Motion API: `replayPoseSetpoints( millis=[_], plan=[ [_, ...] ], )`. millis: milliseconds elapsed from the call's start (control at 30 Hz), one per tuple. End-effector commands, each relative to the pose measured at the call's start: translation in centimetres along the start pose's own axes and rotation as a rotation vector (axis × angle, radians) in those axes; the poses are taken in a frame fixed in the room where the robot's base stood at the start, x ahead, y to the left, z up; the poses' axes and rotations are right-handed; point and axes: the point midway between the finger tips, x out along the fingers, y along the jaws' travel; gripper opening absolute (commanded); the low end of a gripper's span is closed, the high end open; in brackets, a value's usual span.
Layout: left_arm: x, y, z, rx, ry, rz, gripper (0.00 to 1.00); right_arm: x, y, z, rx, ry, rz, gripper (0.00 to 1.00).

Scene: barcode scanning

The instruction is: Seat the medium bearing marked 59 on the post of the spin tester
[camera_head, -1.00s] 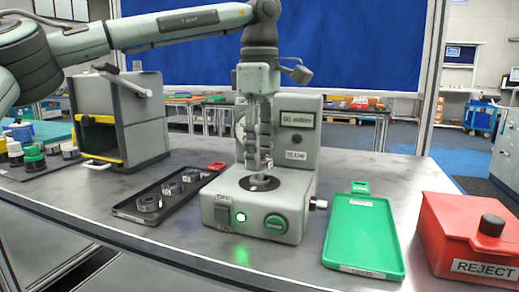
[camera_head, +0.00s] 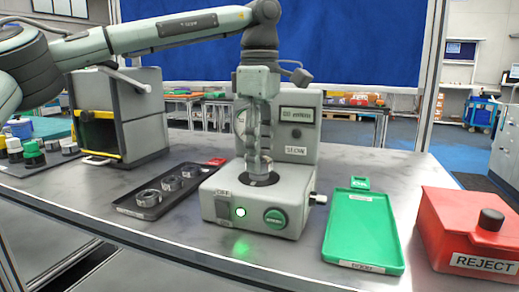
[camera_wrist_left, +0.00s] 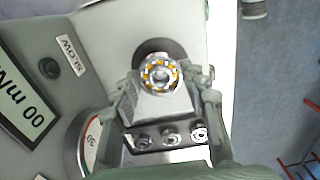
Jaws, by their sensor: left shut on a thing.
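My left gripper (camera_head: 259,166) points straight down over the spin tester (camera_head: 230,188), its fingertips close above the dark round plate (camera_head: 262,180). It is shut on a bearing, which shows in the left wrist view (camera_wrist_left: 160,74) as a metal ring with orange-yellow spots, between the fingers and in front of the dark plate. In the head view the fingers hide the bearing and the post. I cannot read a 59 on it, nor tell whether it sits around the post. My right gripper is not in view.
A black tray (camera_head: 126,206) with three bearings lies left of the tester. A green tray (camera_head: 362,228) and a red reject box (camera_head: 455,225) stand to the right. The tester's display panel (camera_head: 300,135) rises close behind my gripper. A grey cabinet (camera_head: 140,118) stands back left.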

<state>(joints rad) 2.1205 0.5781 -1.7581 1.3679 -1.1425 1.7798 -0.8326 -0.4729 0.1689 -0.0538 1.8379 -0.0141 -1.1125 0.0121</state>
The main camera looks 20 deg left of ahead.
Motion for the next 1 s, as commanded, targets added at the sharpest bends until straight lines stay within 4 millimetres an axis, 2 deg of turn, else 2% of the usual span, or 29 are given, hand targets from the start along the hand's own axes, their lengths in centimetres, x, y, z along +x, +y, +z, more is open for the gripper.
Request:
replayPoseSetpoints(
  millis=[700, 733, 900, 1000],
  plan=[
    [0.73, 0.02, -0.05, 0.000, 0.000, 0.000, 0.09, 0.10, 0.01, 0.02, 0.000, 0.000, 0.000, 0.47],
    [0.72, 0.02, -0.05, 0.000, 0.000, 0.001, 0.44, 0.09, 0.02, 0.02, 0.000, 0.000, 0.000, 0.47],
    [0.68, 0.03, -0.05, -0.001, 0.000, 0.001, 0.66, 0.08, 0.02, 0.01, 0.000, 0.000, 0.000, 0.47],
    [0.69, 0.03, -0.05, -0.001, 0.000, 0.001, 0.68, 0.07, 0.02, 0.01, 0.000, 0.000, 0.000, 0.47]
  ],
)
